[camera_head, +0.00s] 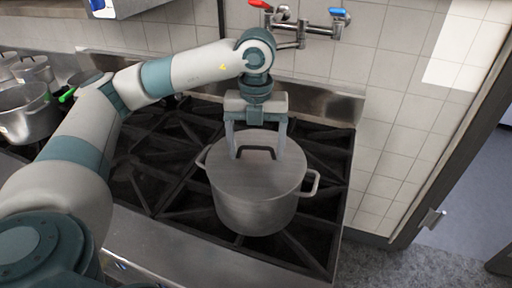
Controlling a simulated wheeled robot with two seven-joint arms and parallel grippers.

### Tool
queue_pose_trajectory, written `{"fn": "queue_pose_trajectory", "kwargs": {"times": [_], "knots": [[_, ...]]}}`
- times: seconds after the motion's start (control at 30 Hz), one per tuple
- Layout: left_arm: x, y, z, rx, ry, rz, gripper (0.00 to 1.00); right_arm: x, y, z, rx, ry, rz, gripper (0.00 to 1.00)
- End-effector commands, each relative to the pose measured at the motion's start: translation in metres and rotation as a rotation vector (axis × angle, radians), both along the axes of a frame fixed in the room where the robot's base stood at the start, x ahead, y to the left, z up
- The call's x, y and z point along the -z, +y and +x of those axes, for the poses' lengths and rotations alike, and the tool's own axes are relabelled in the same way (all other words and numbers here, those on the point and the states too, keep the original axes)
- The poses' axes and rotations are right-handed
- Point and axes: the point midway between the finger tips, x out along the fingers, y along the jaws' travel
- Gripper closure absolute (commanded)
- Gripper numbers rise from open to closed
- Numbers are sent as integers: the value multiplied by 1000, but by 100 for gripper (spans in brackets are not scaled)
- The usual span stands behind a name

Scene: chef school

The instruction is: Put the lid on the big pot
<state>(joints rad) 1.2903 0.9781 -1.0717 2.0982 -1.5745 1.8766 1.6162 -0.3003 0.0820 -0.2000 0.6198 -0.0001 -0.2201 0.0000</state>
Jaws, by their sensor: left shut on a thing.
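The big pot (256,212) is a grey metal pot with a loop handle on each side, standing on the stove at the right. The flat round lid (255,175) covers its top and looks level. I see no clear gap between lid and rim, but cannot tell whether it fully rests there. My left gripper (256,152) comes from above, pointing down, with its two fingers shut on the lid's dark handle (257,149). The pot's inside is hidden. My right gripper is not in view.
The black-grated stove (165,160) has free room left of the pot. Another metal pot (27,110) stands at the far left with smaller pots behind. A wall tap (300,30) with red and blue levers is above. A doorway lies at the right.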

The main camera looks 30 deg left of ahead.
Motion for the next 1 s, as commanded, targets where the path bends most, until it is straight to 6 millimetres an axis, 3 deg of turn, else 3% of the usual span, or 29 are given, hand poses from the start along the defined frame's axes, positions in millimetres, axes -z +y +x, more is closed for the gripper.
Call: {"fn": "queue_pose_trajectory", "kwargs": {"times": [0.2, 0.23, 0.3, 0.33, 0.73, 1.0], "knots": [[-1, 0, 0, 0, -1, 0, 54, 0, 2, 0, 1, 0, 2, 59], [-1, 0, 0, 0, -1, 0, 19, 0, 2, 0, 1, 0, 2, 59], [-1, 0, 0, 0, -1, 0, 2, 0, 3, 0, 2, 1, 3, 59], [-1, 0, 0, 0, -1, 0, 0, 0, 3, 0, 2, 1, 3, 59], [-5, 0, 1, 0, -1, 0, 0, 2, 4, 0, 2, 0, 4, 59], [-37, -1, 1, 0, -5, -2, 0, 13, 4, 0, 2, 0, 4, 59]]}}
